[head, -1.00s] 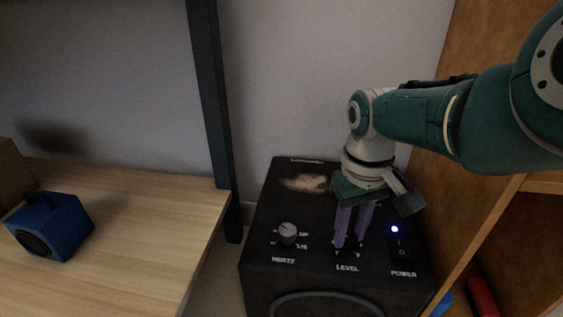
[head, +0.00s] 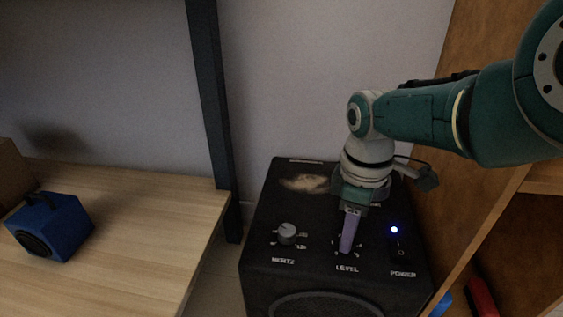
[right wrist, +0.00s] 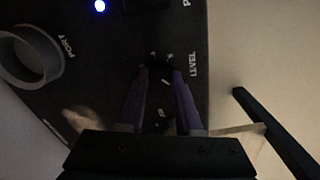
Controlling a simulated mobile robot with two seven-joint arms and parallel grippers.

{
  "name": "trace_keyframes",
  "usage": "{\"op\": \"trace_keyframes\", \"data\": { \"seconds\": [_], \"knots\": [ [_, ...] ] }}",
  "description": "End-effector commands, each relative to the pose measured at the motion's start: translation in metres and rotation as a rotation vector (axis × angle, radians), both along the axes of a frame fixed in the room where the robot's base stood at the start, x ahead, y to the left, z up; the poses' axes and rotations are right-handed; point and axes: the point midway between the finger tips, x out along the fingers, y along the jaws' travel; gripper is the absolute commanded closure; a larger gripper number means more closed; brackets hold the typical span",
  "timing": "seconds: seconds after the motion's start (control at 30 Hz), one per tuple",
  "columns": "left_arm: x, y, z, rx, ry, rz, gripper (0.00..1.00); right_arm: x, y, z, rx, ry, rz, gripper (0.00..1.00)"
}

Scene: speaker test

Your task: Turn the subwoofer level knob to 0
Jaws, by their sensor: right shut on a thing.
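The black subwoofer (head: 262,262) stands on the floor between the table and the wooden cabinet. Its top carries the LEVEL label (head: 347,268), which also shows in the right wrist view (right wrist: 193,64). My right gripper (head: 346,250) points down over the LEVEL dial, its purple fingers lined up one behind the other in the head view. In the right wrist view the gripper (right wrist: 160,72) is shut on the level knob, whose tips enclose it at the dial marks. The knob itself is dark and mostly hidden, so its setting cannot be read. My left gripper is not in view.
The grey HERTZ knob (head: 287,232) sits left of the LEVEL dial. The POWER switch (head: 401,252) with a lit blue light (head: 394,229) is on the right. A wooden table (head: 130,235) holds a blue speaker (head: 52,226). The cabinet side (head: 440,190) stands close on the right.

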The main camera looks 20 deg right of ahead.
Motion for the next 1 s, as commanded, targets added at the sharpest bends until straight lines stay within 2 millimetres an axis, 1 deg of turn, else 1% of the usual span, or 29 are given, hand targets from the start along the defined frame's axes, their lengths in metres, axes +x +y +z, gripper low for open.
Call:
{"op": "trace_keyframes", "data": {
  "seconds": [0.23,0.63,0.67,0.9,0.93,1.0],
  "knots": [
    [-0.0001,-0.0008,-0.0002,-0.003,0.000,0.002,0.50,-0.0002,-0.0003,-0.0006,-0.001,-0.001,0.047,1.00],
    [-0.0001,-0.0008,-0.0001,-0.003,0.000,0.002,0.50,-0.0001,0.0000,-0.0006,0.001,-0.001,0.053,1.00],
    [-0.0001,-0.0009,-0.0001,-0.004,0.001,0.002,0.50,-0.0001,0.0000,-0.0006,0.001,-0.001,0.053,0.65],
    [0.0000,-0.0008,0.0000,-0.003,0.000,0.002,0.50,-0.0001,0.0001,-0.0003,0.000,0.000,0.053,0.38],
    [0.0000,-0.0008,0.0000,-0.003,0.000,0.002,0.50,-0.0001,0.0001,-0.0003,0.000,0.000,0.053,0.36],
    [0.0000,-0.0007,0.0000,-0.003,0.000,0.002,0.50,-0.0001,0.0001,-0.0002,0.000,0.000,0.053,0.36]
  ]
}}
